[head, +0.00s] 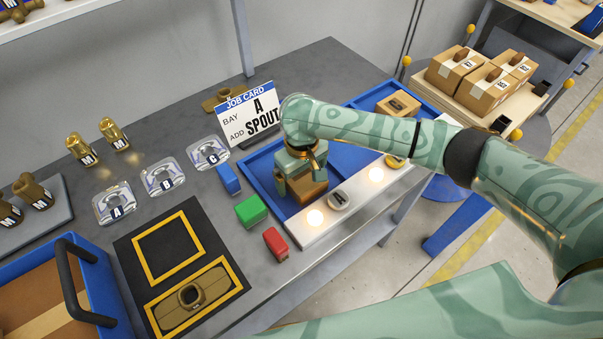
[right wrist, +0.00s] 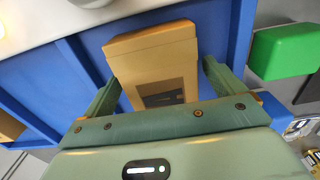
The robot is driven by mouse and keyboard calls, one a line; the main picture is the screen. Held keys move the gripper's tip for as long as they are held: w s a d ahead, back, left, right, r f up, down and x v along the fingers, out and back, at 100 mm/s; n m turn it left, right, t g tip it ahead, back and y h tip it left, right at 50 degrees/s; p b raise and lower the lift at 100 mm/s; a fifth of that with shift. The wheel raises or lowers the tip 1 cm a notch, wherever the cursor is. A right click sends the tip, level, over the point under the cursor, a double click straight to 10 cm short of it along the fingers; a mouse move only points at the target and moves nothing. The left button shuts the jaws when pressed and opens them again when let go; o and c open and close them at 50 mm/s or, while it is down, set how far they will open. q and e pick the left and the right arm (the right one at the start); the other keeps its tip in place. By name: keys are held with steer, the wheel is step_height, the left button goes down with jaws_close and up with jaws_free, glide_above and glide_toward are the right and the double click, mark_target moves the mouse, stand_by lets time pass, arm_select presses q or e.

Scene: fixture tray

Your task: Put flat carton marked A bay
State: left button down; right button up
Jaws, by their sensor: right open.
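A tan carton (head: 308,188) sits in the blue fixture tray (head: 256,172), in the bay behind the round marker A (head: 338,199). My right gripper (head: 300,178) is over this carton, pointing down, and hides part of it. In the right wrist view the carton (right wrist: 155,62) lies between the two fingers of my open right gripper (right wrist: 162,82); a dark patch shows on its face. Whether the fingers touch it I cannot tell. The job card (head: 250,113) reads bay A, add spout. My left gripper is not in view.
Blue, green (head: 251,210) and red (head: 275,243) blocks stand left of the tray. Clear fittings marked A (head: 115,205), B and C, and brass parts marked M, stand further left. A black mat (head: 183,262) holds a flat brown piece (head: 191,297). Another carton (head: 398,103) sits in the far bay.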

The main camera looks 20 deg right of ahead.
step_height(320, 180, up, 12)
steer(key=p, duration=0.5)
stand_by(1.1)
